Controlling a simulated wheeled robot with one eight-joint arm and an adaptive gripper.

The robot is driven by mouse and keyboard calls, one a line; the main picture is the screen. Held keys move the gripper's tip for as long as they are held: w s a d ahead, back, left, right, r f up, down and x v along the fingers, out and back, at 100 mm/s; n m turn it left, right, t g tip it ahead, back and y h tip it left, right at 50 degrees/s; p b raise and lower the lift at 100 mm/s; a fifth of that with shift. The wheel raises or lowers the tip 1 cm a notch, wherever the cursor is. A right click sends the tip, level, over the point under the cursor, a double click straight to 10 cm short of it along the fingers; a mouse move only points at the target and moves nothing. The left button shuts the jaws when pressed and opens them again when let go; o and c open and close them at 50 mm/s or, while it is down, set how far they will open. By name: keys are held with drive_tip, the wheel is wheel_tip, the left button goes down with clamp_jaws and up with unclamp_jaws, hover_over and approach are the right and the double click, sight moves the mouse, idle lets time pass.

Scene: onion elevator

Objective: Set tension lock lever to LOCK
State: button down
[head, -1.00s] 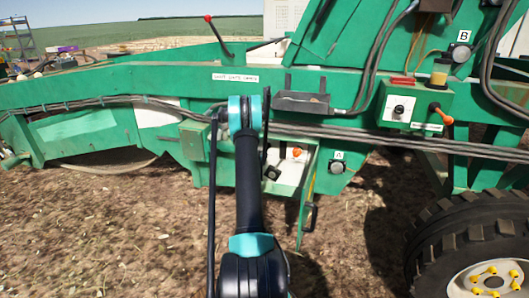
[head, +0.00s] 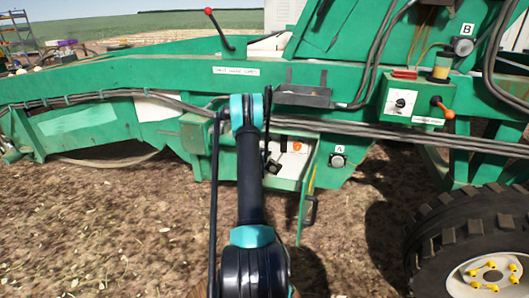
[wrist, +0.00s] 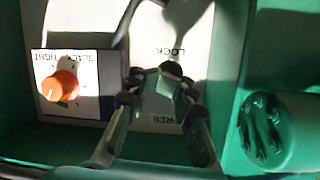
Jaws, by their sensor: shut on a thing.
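The tension lock lever shows in the wrist view as a dark round knob (wrist: 171,68) at my fingertips, its shaft mostly hidden by the fingers. It stands on a white plate (wrist: 190,40) with upside-down labels, LOCK above it and FREE below. My gripper (wrist: 163,82) is shut on the lever. The knob lies just below the LOCK word; the lever's exact setting is hard to tell. In the head view my gripper (head: 273,166) reaches into the green control box, and the lever cannot be made out there.
An orange knob (wrist: 58,84) on a SLACK/TIGHT plate sits left of the lever. A green cylinder (wrist: 280,130) is at the right. A green box wall (head: 308,175) borders the panel. A red-tipped lever (head: 215,25) stands above, and a big wheel (head: 475,245) is at right.

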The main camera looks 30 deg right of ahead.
drive_tip(key=v, duration=1.2)
drive_tip(key=shift+a+r, duration=0.1)
drive_tip(key=shift+r, duration=0.05)
